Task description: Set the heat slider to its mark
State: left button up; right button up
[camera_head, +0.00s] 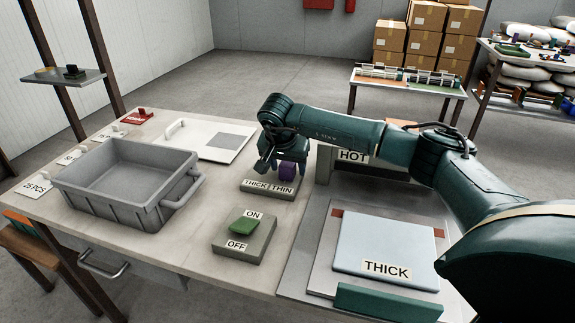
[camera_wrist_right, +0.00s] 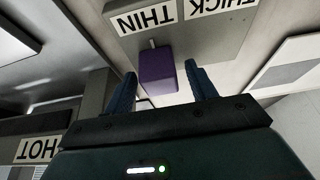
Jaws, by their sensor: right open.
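A HOT label (camera_head: 352,156) is on a grey unit behind my right arm; it also shows in the wrist view (camera_wrist_right: 38,149). I cannot make out a heat slider or its mark near it; my arm covers part of that unit. My right gripper (camera_head: 275,165) is open at a purple knob (camera_head: 288,172) on the block labelled THICK and THIN (camera_head: 268,188). In the wrist view the purple knob (camera_wrist_right: 158,72) shows between and just beyond the open fingertips, near the THIN label. My left gripper is not in view.
A grey bin (camera_head: 125,180) stands on the table at left. A green ON/OFF switch (camera_head: 244,226) is in front of the knob block. A pale THICK plate (camera_head: 385,250) lies on the right. A white board (camera_head: 200,140) lies behind the bin.

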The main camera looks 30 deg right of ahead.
grip_shut()
dwell(0.6)
